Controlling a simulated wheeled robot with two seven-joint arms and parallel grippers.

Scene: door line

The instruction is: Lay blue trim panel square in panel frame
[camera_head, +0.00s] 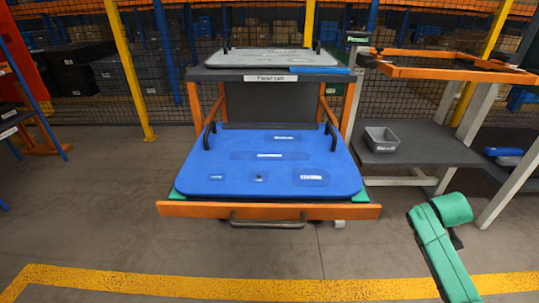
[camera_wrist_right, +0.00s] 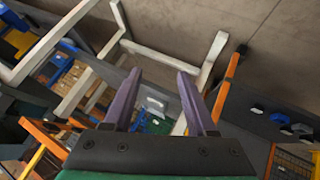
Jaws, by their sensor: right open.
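The blue trim panel (camera_head: 268,168) lies flat on the lower pull-out shelf of the rack, overhanging a green edge. It has two dark upright handles, left (camera_head: 209,135) and right (camera_head: 333,137). An orange frame (camera_head: 440,71), which looks like the panel frame, stands on a bench at the right; nothing is seen lying in it. My right arm shows at the lower right, apart from the panel. My right gripper (camera_wrist_right: 158,76) is open, its two purple fingers apart with nothing between them. My left gripper is out of view.
The rack's orange drawer front (camera_head: 268,210) has a dark pull bar. A grey panel (camera_head: 262,58) with handles lies on the rack's top shelf. A grey bin (camera_head: 381,139) sits on the bench's lower shelf. Floor in front is clear, with a yellow line (camera_head: 180,286).

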